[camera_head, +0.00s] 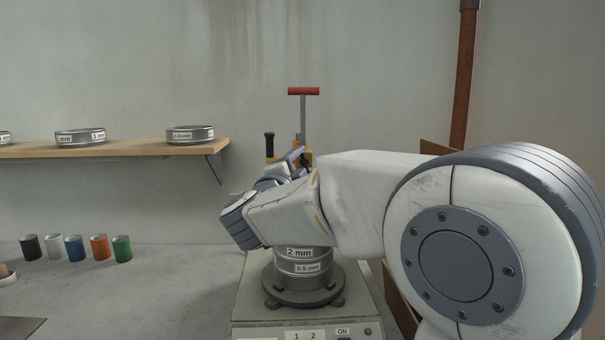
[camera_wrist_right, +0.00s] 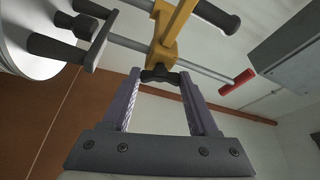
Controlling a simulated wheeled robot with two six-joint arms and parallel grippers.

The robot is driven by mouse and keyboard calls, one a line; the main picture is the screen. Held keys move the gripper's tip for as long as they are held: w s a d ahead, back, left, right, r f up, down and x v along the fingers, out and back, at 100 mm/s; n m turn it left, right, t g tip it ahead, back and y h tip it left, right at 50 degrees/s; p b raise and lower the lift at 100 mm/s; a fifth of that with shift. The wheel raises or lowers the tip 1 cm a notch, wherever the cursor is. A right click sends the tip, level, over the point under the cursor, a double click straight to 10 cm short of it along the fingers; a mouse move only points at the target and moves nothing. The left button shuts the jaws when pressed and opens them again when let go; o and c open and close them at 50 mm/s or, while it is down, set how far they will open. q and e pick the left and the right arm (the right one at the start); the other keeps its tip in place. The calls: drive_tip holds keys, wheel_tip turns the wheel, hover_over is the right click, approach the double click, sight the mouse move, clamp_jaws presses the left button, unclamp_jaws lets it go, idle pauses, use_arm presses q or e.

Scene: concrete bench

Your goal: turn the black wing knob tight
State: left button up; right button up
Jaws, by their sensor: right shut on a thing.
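The black wing knob (camera_wrist_right: 158,75) shows in the right wrist view, on a yellow clamp bracket (camera_wrist_right: 165,50) that rides on a metal rod. My right gripper (camera_wrist_right: 159,80) has its two purple-grey fingers on either side of the knob, shut on it. In the head view the knob is hidden behind my right arm. There the yellow bracket (camera_head: 307,158) shows just beyond my wrist, with a red T-handle (camera_head: 303,91) above it. The red handle also shows in the wrist view (camera_wrist_right: 237,82). My left gripper is not in view.
A sieve stack (camera_head: 303,268) stands on a shaker base (camera_head: 250,306) below my right wrist. Several coloured cups (camera_head: 74,248) stand on the bench at left. A wooden shelf (camera_head: 120,147) holds sieves. A brown pipe (camera_head: 464,80) runs up the wall at right.

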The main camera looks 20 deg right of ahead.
drive_tip(key=shift+r+m+g, duration=0.1)
drive_tip(key=shift+m+g, duration=0.6)
drive_tip(key=shift+m, duration=1.1)
drive_tip(key=o, duration=1.4)
drive_tip(key=shift+y, duration=0.3)
drive_tip(key=b+v, duration=0.1)
drive_tip(key=v, duration=0.9)
drive_tip(key=shift+s+a, duration=0.15)
